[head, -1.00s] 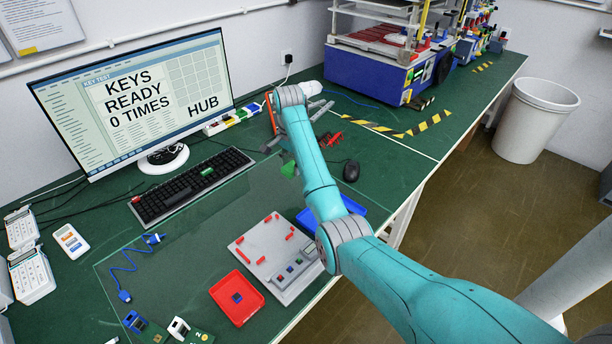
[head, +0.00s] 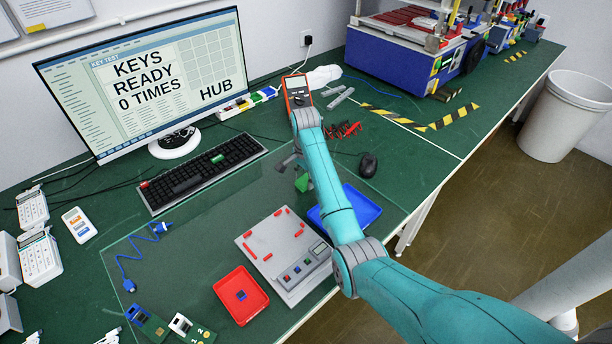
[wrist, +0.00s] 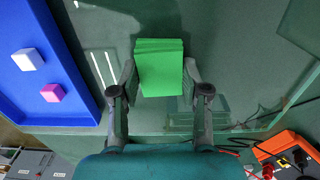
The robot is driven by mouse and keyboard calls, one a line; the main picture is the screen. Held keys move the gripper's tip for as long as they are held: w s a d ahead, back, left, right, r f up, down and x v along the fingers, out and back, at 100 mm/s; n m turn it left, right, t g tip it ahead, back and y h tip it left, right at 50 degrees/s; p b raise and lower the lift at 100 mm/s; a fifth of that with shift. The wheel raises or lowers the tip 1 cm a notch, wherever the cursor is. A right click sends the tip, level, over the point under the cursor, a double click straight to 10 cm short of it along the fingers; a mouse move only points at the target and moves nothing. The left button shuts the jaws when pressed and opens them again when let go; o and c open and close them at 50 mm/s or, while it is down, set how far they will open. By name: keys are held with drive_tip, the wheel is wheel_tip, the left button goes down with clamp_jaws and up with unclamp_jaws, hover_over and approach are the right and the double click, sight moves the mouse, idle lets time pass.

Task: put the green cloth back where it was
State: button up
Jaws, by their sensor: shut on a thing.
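The green cloth (wrist: 160,72) looks like a small folded block with layered edges. It sits between the two fingers of my gripper (wrist: 160,84) in the wrist view, with a finger against each side. In the head view the green cloth (head: 303,183) shows beside my forearm, over the clear sheet between the keyboard and the blue tray. My gripper (head: 290,164) is partly hidden by the arm there. Whether the cloth touches the surface below is unclear.
The blue tray (head: 368,211) holds a white cube (wrist: 28,59) and a pink cube (wrist: 52,93). A grey test board (head: 268,237), red tray (head: 222,291), keyboard (head: 178,187), mouse (head: 368,165) and orange multimeter (head: 297,90) are around.

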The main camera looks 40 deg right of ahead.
drive_tip(key=shift+f, duration=0.1)
drive_tip(key=o, duration=1)
